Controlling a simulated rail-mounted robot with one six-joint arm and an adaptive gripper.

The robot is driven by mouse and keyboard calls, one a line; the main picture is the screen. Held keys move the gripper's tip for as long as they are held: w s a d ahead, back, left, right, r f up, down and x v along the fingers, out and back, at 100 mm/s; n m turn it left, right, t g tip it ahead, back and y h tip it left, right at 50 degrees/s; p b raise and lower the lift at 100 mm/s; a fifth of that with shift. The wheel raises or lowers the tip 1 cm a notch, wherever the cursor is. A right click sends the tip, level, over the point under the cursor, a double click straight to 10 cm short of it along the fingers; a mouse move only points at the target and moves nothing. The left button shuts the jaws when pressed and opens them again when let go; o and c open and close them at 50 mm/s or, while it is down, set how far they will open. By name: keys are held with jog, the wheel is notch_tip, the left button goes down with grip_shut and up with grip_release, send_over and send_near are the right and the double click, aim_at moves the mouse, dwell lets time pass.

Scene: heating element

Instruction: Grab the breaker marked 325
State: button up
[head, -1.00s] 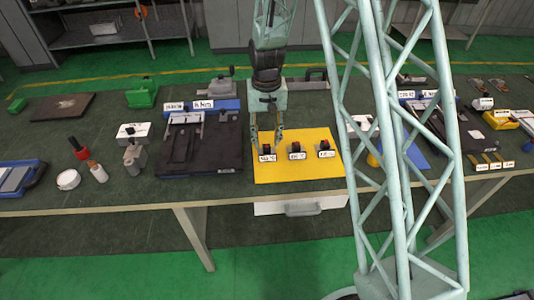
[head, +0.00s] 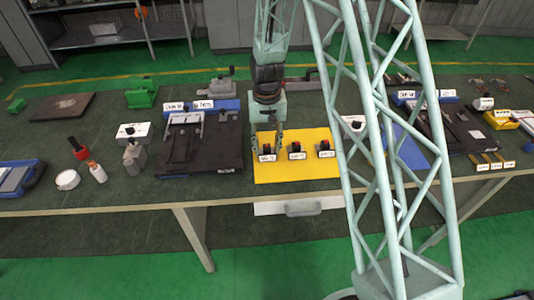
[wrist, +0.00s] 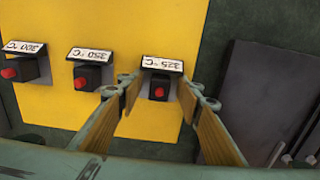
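The breaker marked 325 °C (wrist: 158,88) is a small black block with a red button and a white label, on a yellow board. In the head view it is the leftmost of three breakers (head: 267,152). My gripper (head: 267,147) is open around it, pointing down. In the wrist view its two fingers stand either side of this breaker, with gaps showing at both sides. Whether the fingertips reach down to the board is not clear.
The breaker marked 350 °C (wrist: 88,75) sits beside my left finger in the wrist view, and one marked 300 °C (wrist: 27,67) lies farther left. The yellow board (head: 300,175) is otherwise bare. A dark plate device (head: 205,155) stands close left of it in the head view.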

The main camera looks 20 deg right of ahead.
aim_at(267, 147)
jog(key=shift+c, duration=0.5)
jog(key=c, duration=0.9)
jog(key=shift+r, duration=0.1)
jog(key=shift+r, duration=1.6)
jog(key=s, duration=0.5)
jog(key=s+r, duration=0.1)
jog(key=s, duration=1)
jog(key=shift+r, duration=0.3)
